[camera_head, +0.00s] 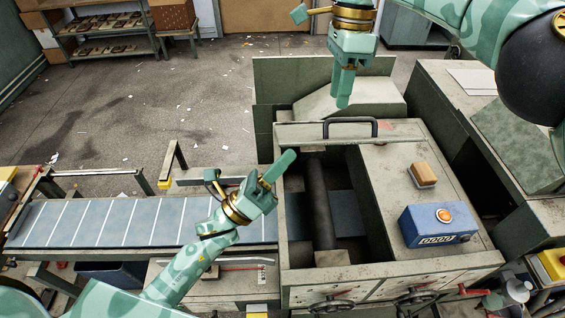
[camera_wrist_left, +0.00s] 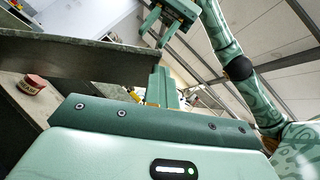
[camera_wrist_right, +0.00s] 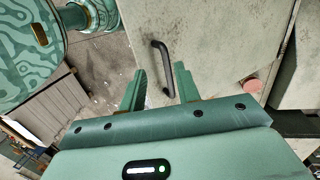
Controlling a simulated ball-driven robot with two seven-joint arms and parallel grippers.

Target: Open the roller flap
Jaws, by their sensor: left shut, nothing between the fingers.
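A black bar handle (camera_head: 350,121) is fixed on a pale worn panel (camera_head: 300,132) at the far side of the feeder's opening. I cannot tell how far the flap is raised. A dark roller (camera_head: 320,205) shows inside the opening. My right gripper (camera_head: 345,98) points down just above the handle. In the right wrist view its fingers are apart, with the handle (camera_wrist_right: 158,62) ahead between them; it is not gripped. My left gripper (camera_head: 287,158) is shut and empty at the opening's left edge. Its fingers also show in the left wrist view (camera_wrist_left: 161,85).
A blue counter box (camera_head: 437,225) and a tan block (camera_head: 423,175) sit on the feeder's right top. A striped blue belt (camera_head: 120,222) runs left. A raised green panel (camera_head: 285,85) stands behind.

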